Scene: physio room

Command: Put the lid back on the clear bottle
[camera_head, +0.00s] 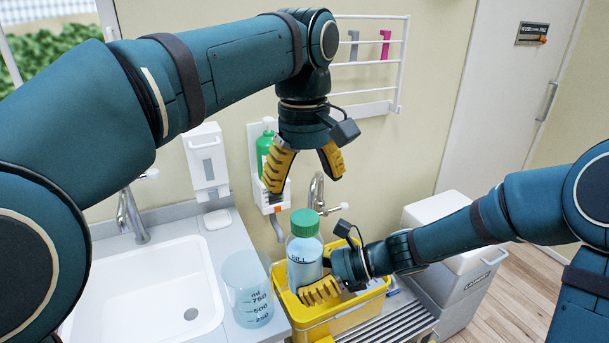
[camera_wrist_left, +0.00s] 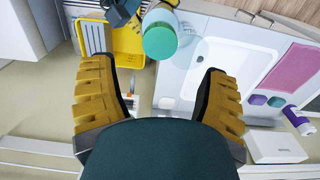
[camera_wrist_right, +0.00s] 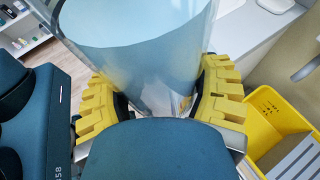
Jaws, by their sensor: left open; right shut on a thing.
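The clear bottle (camera_head: 304,262), with pale blue contents, is held upright beside the yellow bin. The green lid (camera_head: 305,222) sits on top of its neck; I cannot tell whether it is screwed tight. My right gripper (camera_head: 322,289) is shut around the bottle's lower body, which fills the space between the fingers in the right wrist view (camera_wrist_right: 140,62). My left gripper (camera_head: 305,180) is open and empty, pointing down above the lid and apart from it. In the left wrist view the lid (camera_wrist_left: 159,41) shows beyond the open fingers.
A yellow bin (camera_head: 346,319) stands behind and right of the bottle. A measuring jug (camera_head: 247,290) stands on the counter to its left, beside the sink (camera_head: 150,290). A tap (camera_head: 316,192), a green dispenser bottle (camera_head: 265,150) and a wall rack (camera_head: 398,75) are behind.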

